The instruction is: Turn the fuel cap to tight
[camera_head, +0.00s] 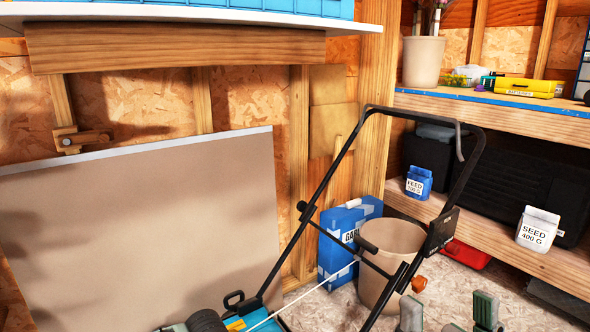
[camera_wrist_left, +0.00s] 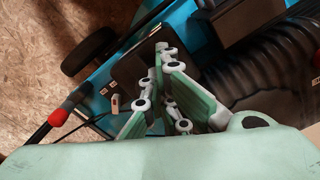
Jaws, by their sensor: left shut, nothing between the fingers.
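The lawn mower shows in the head view as a black tubular handle (camera_head: 312,188) above a blue deck (camera_head: 272,325) cut off by the bottom edge. In the left wrist view its blue deck (camera_wrist_left: 205,38) and black ribbed cover (camera_wrist_left: 265,75) lie beyond my left gripper (camera_wrist_left: 163,62). That gripper is shut and empty, its fingers over the dark parts of the mower; I cannot tell whether it touches them. I cannot make out the fuel cap in either view. My right gripper (camera_head: 449,314) is at the bottom right of the head view, fingers apart, nothing visible between them.
A large beige board (camera_head: 140,235) leans on the left wall.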

